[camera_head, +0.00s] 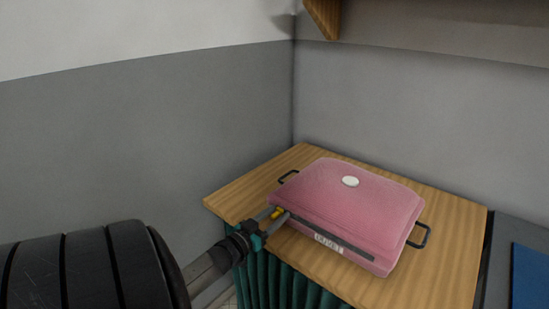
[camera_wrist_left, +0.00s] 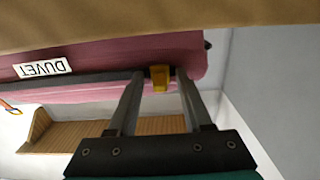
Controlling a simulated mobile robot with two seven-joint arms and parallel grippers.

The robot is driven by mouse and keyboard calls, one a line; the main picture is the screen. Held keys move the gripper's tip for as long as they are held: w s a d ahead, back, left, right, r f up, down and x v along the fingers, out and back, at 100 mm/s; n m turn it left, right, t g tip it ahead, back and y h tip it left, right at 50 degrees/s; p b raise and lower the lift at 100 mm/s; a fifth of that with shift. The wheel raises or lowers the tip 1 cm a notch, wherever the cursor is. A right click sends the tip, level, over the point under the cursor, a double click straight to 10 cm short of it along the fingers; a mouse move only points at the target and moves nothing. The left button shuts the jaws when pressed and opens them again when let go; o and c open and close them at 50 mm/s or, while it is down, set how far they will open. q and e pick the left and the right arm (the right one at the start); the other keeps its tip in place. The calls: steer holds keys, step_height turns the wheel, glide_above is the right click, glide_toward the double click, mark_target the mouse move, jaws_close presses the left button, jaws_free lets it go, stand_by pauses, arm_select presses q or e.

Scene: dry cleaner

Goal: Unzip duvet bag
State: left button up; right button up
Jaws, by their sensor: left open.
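A pink duvet bag (camera_head: 350,205) lies flat on a wooden table, with a white oval patch on top and black side handles. A dark zipper strip (camera_head: 345,248) runs along its front face by a "DUVET" label, which also shows in the left wrist view (camera_wrist_left: 42,68). A yellow zipper pull (camera_head: 279,213) sits at the strip's left end. My left gripper (camera_head: 276,214) is open at the pull. In the left wrist view, which looks upside down, the pull (camera_wrist_left: 160,78) lies between the parted fingertips (camera_wrist_left: 160,74); I see gaps on both sides. My right gripper is not in view.
The wooden table (camera_head: 450,235) has bare room right of the bag and a narrow strip at its left. Green curtain-like cloth (camera_head: 265,285) hangs below its front edge. A blue panel (camera_head: 530,275) lies far right.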

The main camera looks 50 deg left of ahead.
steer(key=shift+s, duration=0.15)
arm_select(q)
steer(key=shift+s+d, duration=0.1)
steer(key=shift+s, duration=0.2)
steer(key=p+v, duration=0.3)
steer(key=v, duration=1.1)
steer(key=shift+s, duration=0.3)
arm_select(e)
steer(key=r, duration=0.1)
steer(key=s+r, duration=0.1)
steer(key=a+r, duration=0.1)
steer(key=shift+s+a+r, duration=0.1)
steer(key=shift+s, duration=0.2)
